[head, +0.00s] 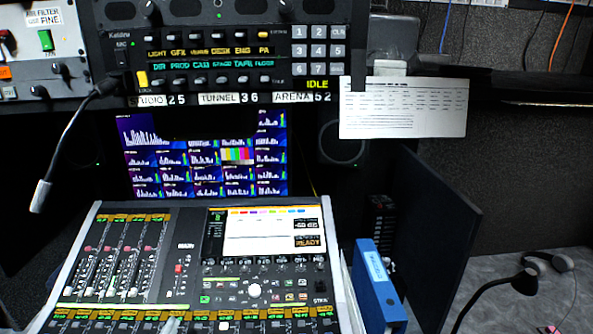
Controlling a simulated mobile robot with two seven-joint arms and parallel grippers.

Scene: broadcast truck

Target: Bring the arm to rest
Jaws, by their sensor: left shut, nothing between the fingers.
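The console has faders at left and a lit screen (262,232) reading READY. My right gripper is not in view.
Above the console are a monitor wall (203,165) and a button panel (205,60) reading IDLE. A gooseneck microphone (62,150) hangs at left. A blue binder (375,290) and dark upright panel (435,235) stand at right. A printed sheet (403,107) hangs above.

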